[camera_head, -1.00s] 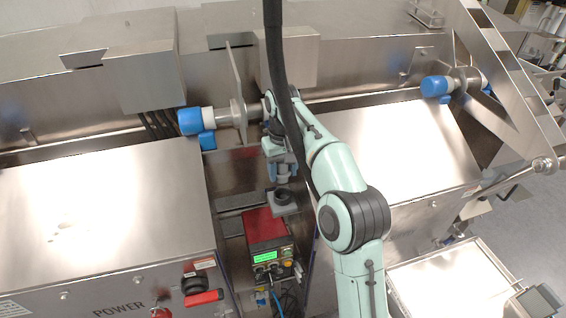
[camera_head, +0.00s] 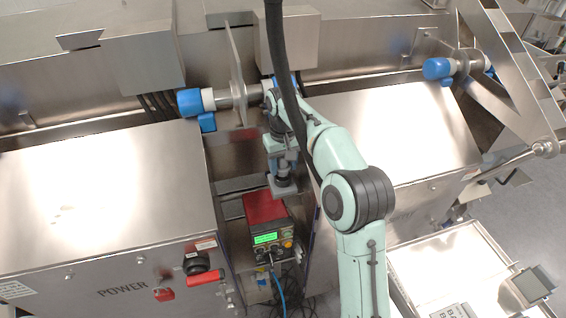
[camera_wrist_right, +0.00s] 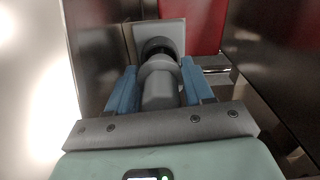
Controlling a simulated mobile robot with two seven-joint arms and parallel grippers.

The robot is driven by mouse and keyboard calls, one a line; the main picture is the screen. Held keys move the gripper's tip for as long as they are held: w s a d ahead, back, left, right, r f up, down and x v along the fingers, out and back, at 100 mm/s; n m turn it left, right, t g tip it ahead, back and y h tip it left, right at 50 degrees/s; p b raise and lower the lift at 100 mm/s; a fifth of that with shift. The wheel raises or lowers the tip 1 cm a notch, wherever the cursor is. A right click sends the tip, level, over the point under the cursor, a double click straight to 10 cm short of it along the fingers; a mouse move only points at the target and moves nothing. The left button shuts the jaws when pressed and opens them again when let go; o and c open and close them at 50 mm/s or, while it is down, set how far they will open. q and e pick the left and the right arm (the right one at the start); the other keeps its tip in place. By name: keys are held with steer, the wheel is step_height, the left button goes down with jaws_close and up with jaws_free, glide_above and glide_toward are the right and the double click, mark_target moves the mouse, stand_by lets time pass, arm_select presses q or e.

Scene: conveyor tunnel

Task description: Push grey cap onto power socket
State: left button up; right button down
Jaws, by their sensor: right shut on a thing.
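The grey cap (camera_wrist_right: 160,88) is held between the two blue fingers of my right gripper (camera_wrist_right: 162,84) in the right wrist view. In the head view the right gripper (camera_head: 284,160) is straight above the power socket (camera_head: 284,188), a grey block in the gap between the steel cabinets. In the right wrist view the socket (camera_wrist_right: 172,31) has a dark ring, partly covered by the cap's wide rim. The cap is roughly lined up with the ring. I cannot tell whether they touch. My left gripper is not in view.
A red power unit (camera_head: 264,208) with a green display stands just in front of the socket. Steel cabinets stand close on the left (camera_head: 105,195) and right (camera_head: 395,130). A vertical steel plate (camera_head: 236,75) and blue-ended roller (camera_head: 190,102) lie behind.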

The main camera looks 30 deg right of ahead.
mark_target(283, 167)
steer(key=shift+f, duration=0.2)
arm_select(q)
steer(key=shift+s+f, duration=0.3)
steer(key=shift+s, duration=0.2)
arm_select(e)
steer(key=shift+s+f, duration=0.1)
steer(key=shift+f, duration=0.85)
steer(key=shift+f, duration=0.25)
steer(key=shift+a, duration=0.1)
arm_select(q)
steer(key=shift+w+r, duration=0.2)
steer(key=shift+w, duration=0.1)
arm_select(e)
steer(key=shift+f, duration=0.1)
